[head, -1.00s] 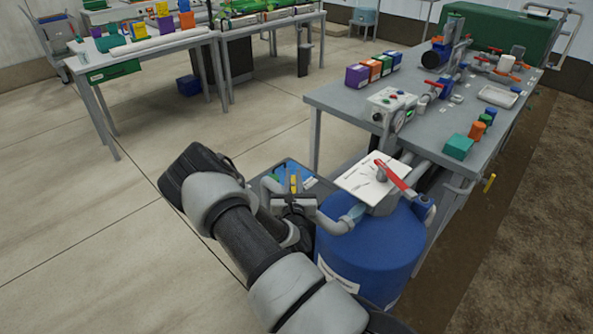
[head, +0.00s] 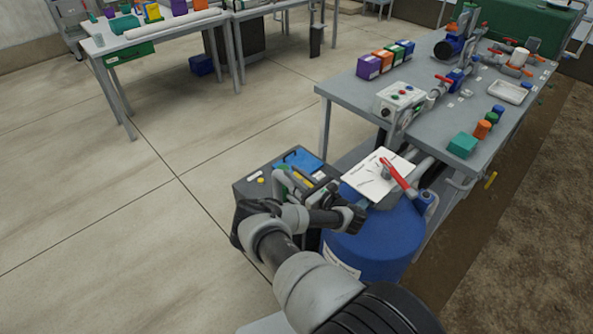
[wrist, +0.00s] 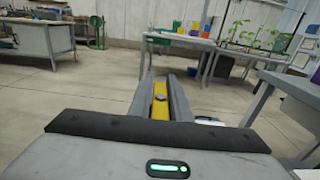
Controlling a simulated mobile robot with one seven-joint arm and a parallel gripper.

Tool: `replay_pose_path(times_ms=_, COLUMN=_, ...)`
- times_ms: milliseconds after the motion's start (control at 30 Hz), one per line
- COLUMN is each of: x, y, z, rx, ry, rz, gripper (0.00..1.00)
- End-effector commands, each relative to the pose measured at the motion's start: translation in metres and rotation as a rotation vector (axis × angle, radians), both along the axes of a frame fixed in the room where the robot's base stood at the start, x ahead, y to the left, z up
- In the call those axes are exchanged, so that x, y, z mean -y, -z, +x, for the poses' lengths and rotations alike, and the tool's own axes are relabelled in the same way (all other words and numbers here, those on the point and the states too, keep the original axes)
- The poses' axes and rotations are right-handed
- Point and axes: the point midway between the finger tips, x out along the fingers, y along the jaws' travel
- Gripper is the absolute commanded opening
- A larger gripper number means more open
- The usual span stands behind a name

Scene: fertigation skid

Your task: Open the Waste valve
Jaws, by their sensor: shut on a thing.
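My gripper (wrist: 160,95) is shut on a yellow handle (wrist: 160,104), which lies lengthwise between its two fingers with a grey bolt head on it. In the head view my gripper (head: 299,186) is beside the blue tank, to its upper left, and my arm partly hides it. The blue tank (head: 375,245) carries a white card (head: 368,175) and a red lever (head: 397,174) on top. I cannot read a Waste label, and the valve body under the yellow handle is hidden.
The grey bench (head: 440,125) with a control box (head: 399,101) and pipework is to the right. Open floor (head: 120,200) lies to the left.

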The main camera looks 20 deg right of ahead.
Motion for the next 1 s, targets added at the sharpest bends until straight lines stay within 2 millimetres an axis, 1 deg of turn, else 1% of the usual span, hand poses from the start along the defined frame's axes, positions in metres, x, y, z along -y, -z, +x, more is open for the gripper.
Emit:
replay_pose_path(times_ms=200, x=-0.0023, y=0.0011, z=-0.0011, rx=-0.001, ry=-0.042, rz=0.001, gripper=0.00)
replay_pose_path(times_ms=600, x=-0.0028, y=0.0005, z=-0.0004, rx=0.001, ry=-0.048, rz=0.001, gripper=0.00)
replay_pose_path(times_ms=633, x=-0.0029, y=0.0005, z=-0.0003, rx=0.001, ry=-0.048, rz=0.001, gripper=0.19)
replay_pose_path(times_ms=700, x=-0.0028, y=0.0004, z=-0.0002, rx=0.001, ry=-0.047, rz=0.000, gripper=0.31)
replay_pose_path(times_ms=733, x=-0.0027, y=0.0003, z=-0.0002, rx=0.001, ry=-0.047, rz=0.000, gripper=0.33)
replay_pose_path(times_ms=1000, x=-0.0021, y=-0.0002, z=-0.0002, rx=0.001, ry=-0.045, rz=-0.001, gripper=0.33)
